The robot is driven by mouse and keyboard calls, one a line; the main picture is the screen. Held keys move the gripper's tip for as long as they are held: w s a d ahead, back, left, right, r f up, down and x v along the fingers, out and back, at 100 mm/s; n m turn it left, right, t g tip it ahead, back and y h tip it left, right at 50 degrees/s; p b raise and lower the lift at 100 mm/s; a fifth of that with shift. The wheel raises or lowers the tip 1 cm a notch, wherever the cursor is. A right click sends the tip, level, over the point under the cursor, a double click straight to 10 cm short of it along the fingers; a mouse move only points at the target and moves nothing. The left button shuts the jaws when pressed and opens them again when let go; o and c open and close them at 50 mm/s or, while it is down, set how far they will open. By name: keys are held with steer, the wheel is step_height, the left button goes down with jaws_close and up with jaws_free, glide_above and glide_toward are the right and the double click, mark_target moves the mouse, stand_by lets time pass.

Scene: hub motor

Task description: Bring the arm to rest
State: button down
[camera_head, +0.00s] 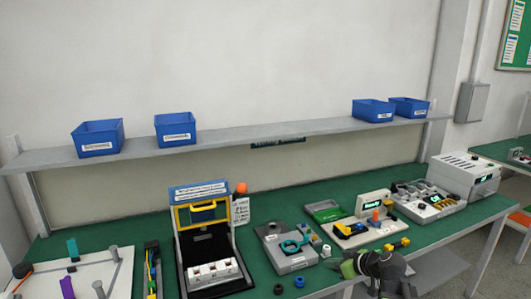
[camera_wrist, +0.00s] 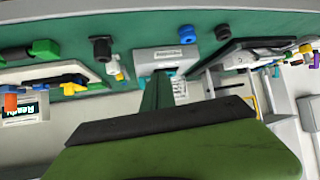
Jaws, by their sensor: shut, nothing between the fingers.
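My gripper (camera_head: 347,268) shows at the lower right of the head view, at the front edge of the green workbench (camera_head: 330,268). My dark grey arm is folded up close behind it. In the wrist view my gripper (camera_wrist: 157,95) points up the picture, with its narrow green fingers together and nothing between them. The bench appears upside down there, and the fingertips overlap the grey box in the picture. I cannot tell the exact gap between my gripper and the bench edge.
A grey box with a teal ring (camera_head: 292,246), a black case with a yellow handle (camera_head: 180,240) and a meter stand (camera_head: 358,231) stand on the bench. Blue bins (camera_head: 97,138) sit on the shelf above.

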steer(key=s+a+f+g+h+p, duration=0.35)
steer(key=s+a+g, duration=0.25)
steer(key=s+a, duration=0.45)
steer(key=s+d+f+m+g+h, duration=0.2)
steer(key=s+d+m+h, duration=0.1)
steer(key=m, duration=0.4)
steer(key=shift+s+d+m+g, duration=0.35)
steer(key=shift+s+d, duration=0.35)
steer(key=shift+d, duration=0.4)
